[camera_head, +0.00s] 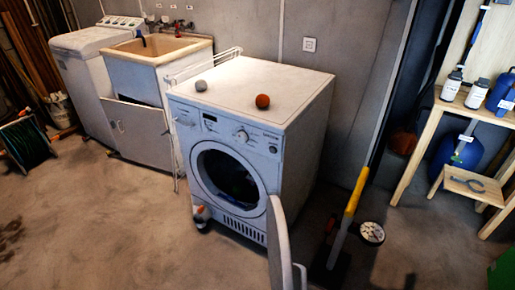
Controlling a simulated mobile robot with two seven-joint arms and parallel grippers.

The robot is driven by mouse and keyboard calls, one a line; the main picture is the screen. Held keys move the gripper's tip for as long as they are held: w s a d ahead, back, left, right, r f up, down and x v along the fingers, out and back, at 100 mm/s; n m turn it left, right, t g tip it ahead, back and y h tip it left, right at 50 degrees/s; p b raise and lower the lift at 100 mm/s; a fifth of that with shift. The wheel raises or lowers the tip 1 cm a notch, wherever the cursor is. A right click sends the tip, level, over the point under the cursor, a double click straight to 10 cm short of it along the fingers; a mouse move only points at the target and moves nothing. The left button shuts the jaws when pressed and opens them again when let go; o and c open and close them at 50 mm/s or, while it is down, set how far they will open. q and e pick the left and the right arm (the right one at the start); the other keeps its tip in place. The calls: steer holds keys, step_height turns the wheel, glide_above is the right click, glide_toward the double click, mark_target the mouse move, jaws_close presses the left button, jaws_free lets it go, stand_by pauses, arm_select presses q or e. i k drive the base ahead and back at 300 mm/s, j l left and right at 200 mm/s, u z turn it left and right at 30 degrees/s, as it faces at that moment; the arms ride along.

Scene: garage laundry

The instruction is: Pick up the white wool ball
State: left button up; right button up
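A pale grey-white ball (201,86), which looks like the white wool ball, rests on top of the front-loading washing machine (290,100), near its left front edge. The two balls are apart. Neither of my grippers shows in the head view, so I cannot see whether they are open or shut.
A yellow-handled tool (354,195) stands on the right. A sink (160,58) stands back left, a wooden shelf (440,108) right. Floor at front left is clear.

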mark_target(201, 85)
steer(key=i+j, duration=0.1)
steer(key=j, duration=0.3)
steer(key=i+j+z, duration=0.1)
steer(key=j, duration=0.25)
steer(key=i+j+z, duration=0.15)
steer(key=j, duration=0.2)
steer(key=i+j+z, duration=0.1)
steer(key=i+j, duration=0.15)
steer(key=j, duration=0.15)
steer(key=i+j+z, duration=0.35)
steer(key=i+j, duration=0.25)
steer(key=j, duration=0.1)
